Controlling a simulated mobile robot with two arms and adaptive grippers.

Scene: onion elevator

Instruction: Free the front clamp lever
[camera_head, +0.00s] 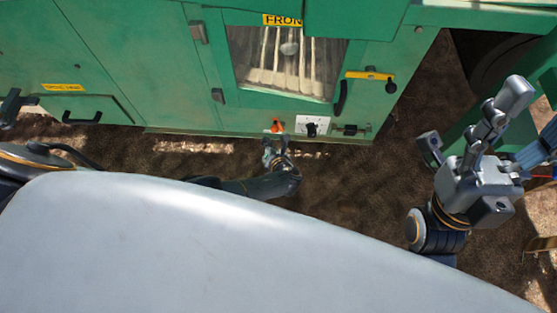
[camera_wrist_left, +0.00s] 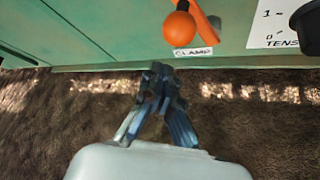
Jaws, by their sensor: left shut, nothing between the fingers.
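The front clamp lever is orange with a round ball knob (camera_wrist_left: 180,27), low on the green machine panel above a small white label (camera_wrist_left: 193,51) that seems to read CLAMP. In the head view the lever (camera_head: 277,126) is a small orange spot just above my left gripper (camera_head: 271,146). In the left wrist view my left gripper (camera_wrist_left: 160,72) is shut and empty, its fingertips together below the label and apart from the knob. My right gripper (camera_head: 482,135) is open at the right, its fingers spread, far from the lever.
Right of the lever is a white plate with a black knob (camera_head: 312,128). A window (camera_head: 290,62) under a yellow FRONT sign (camera_head: 283,20) is above, with a black handle (camera_head: 341,98) beside it. Brown soil (camera_head: 370,180) lies below the green machine (camera_head: 120,70).

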